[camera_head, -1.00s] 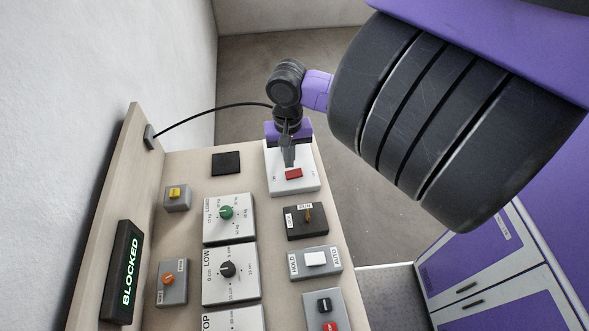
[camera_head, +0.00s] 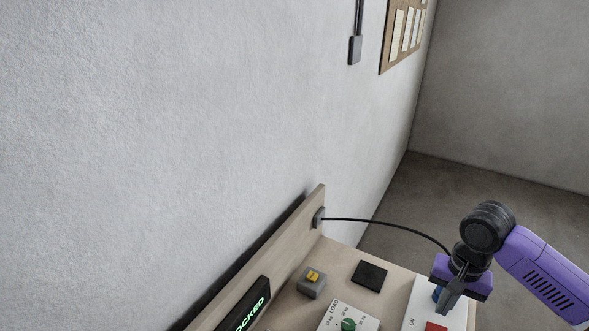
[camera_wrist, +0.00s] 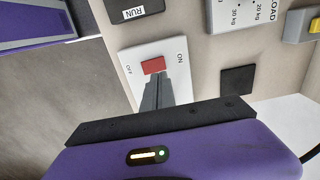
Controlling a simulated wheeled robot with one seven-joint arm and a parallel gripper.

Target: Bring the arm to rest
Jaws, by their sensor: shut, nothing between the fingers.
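My gripper (camera_head: 443,310), purple with dark fingers, points down at the white switch plate (camera_head: 417,318) at the far end of the wooden panel. Its fingers are together and hold nothing. In the wrist view the fingertips (camera_wrist: 156,78) are at the edge of the red rocker (camera_wrist: 153,65), on the plate marked ON and OFF. Whether they touch it I cannot tell. In the head view the red rocker (camera_head: 436,327) is cut by the lower picture edge. My arm is bent and reaches in from the right.
A black square plate (camera_head: 369,276), a grey box with a yellow switch (camera_head: 312,282) and the LOAD dial (camera_head: 348,324) lie near the gripper. A black cable (camera_head: 385,223) runs from the backboard (camera_head: 300,219) towards the gripper area. Open floor (camera_head: 540,200) lies beyond the panel.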

